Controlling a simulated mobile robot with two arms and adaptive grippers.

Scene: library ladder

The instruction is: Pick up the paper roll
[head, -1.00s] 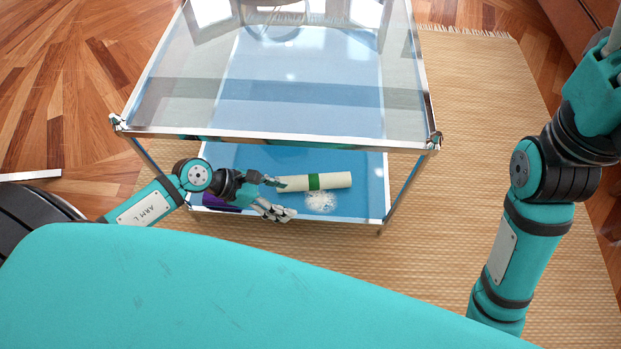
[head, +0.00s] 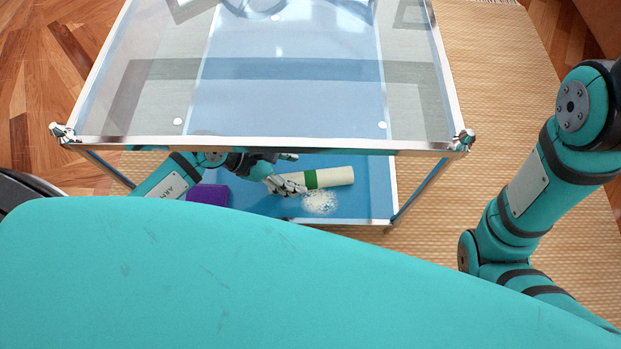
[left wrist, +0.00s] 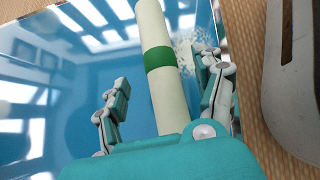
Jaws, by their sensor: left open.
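The paper roll (head: 330,178) is cream with a green band. It lies on the blue lower shelf (head: 370,190) of a glass-topped table. My left gripper (head: 290,171) reaches in under the glass top at the roll's left end. In the left wrist view the roll (left wrist: 155,65) runs between the two spread fingers of the left gripper (left wrist: 168,95), which is open. There is a gap between the left finger and the roll; the right finger is closer to it. The roll's near end is hidden behind the gripper. My right arm shows at the right, but its gripper is out of view.
The glass top (head: 300,105) with its metal front rail is just above my left arm. A purple block (head: 208,195) lies left of the roll. White shreds (head: 320,202) lie in front of the roll. A woven mat (head: 480,90) is around the table.

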